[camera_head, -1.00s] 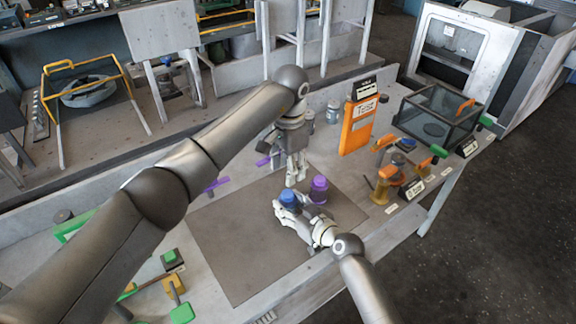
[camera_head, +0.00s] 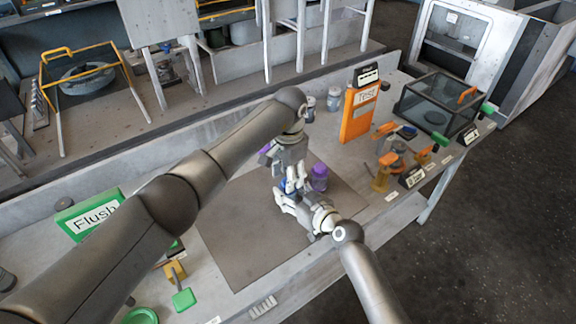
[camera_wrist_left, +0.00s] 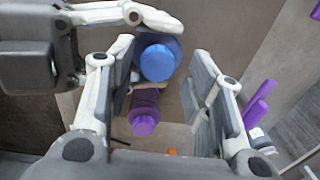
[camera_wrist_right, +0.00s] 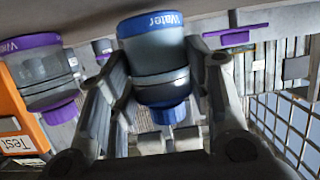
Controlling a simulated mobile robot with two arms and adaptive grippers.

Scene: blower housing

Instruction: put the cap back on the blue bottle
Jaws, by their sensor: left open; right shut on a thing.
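The blue bottle, labelled Water (camera_wrist_right: 152,72), is held between the fingers of my right gripper (camera_head: 279,196) over the dark mat (camera_head: 235,245). A blue cap (camera_wrist_left: 157,62) shows at the bottle's top in the left wrist view, and also in the right wrist view (camera_wrist_right: 168,113). I cannot tell whether it is fully seated. My left gripper (camera_head: 291,186) is open, close above the bottle, with its fingers pointing down. In the left wrist view the cap lies nearer the left finger, and the right finger stands apart from it. The head view mostly hides the bottle behind the grippers.
A purple bottle (camera_head: 319,179) with a purple cap (camera_wrist_left: 143,124) stands close beside the blue one. An orange Test board (camera_head: 358,113), orange clamps (camera_head: 384,176) and a glass box (camera_head: 437,103) are to the right. A green Flush sign (camera_head: 92,214) is at left. The front of the mat is clear.

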